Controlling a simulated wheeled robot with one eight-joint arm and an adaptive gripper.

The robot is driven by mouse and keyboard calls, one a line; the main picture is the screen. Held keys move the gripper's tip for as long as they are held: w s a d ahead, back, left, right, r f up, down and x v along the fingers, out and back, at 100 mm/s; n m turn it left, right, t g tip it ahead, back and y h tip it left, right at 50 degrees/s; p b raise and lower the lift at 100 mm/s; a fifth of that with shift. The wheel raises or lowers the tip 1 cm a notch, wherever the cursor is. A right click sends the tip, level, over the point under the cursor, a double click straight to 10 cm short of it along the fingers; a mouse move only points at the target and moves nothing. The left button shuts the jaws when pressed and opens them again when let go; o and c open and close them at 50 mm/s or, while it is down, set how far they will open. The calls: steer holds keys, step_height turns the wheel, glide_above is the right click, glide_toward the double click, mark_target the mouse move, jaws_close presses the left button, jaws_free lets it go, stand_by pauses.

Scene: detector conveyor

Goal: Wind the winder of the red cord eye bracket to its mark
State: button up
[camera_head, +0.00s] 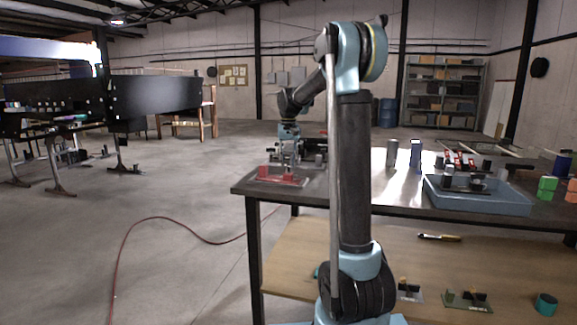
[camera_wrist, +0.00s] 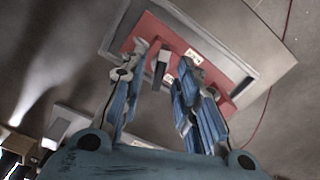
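The red cord eye bracket (camera_head: 280,175) sits on a pale plate at the near left corner of the workbench. In the wrist view, its red body (camera_wrist: 215,75) lies on a grey plate and carries small white labels. A small dark and silver upright piece, which looks like the winder (camera_wrist: 161,64), stands out from it. My gripper (camera_wrist: 164,56) is open, with its two blue-padded fingers on either side of this piece and gaps visible between. In the head view, my gripper (camera_head: 289,160) points down at the bracket. The mark cannot be made out.
The workbench (camera_head: 330,192) also holds upright cylinders (camera_head: 392,153) and a blue tray (camera_head: 480,197) with parts to the right. Dark fixtures stand just behind the bracket. More parts lie on the lower wooden shelf (camera_head: 300,255). A red hose (camera_head: 150,220) runs across the floor.

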mark_target(288, 165)
step_height(288, 165, up, 11)
stand_by(0.4)
steer(key=shift+f, duration=0.1)
